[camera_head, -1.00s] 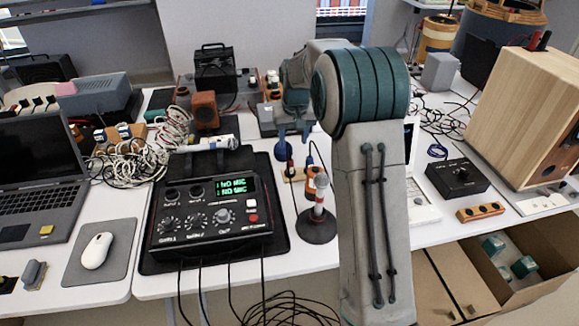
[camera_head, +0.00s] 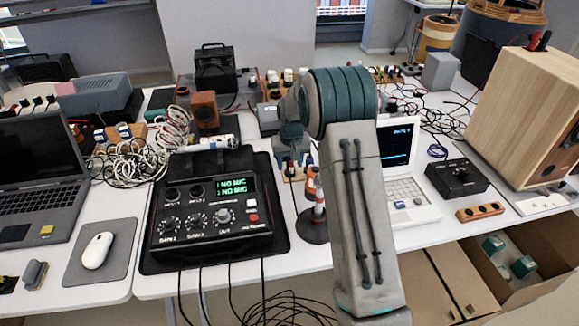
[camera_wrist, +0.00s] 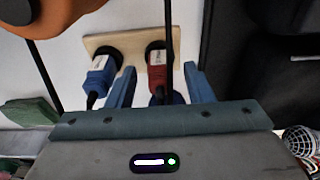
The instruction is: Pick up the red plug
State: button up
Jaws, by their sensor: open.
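The red plug (camera_wrist: 157,72) stands in a round black socket on a small wooden board (camera_wrist: 128,43) in the wrist view. A blue plug (camera_wrist: 101,74) with a pale label stands in the socket to its left. My gripper (camera_wrist: 159,76) is open, with one blue finger on each side of the red plug. The left finger lies between the two plugs. Contact with the red plug cannot be made out. In the head view the red plug (camera_head: 290,169) shows small below my wrist, and my arm hides part of that area.
The black mixer (camera_head: 210,205) is left of the plugs. A white laptop (camera_head: 405,190) is to the right. Thin black cables cross the wrist view.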

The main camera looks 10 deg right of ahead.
grip_shut()
jog(key=shift+r, duration=0.15)
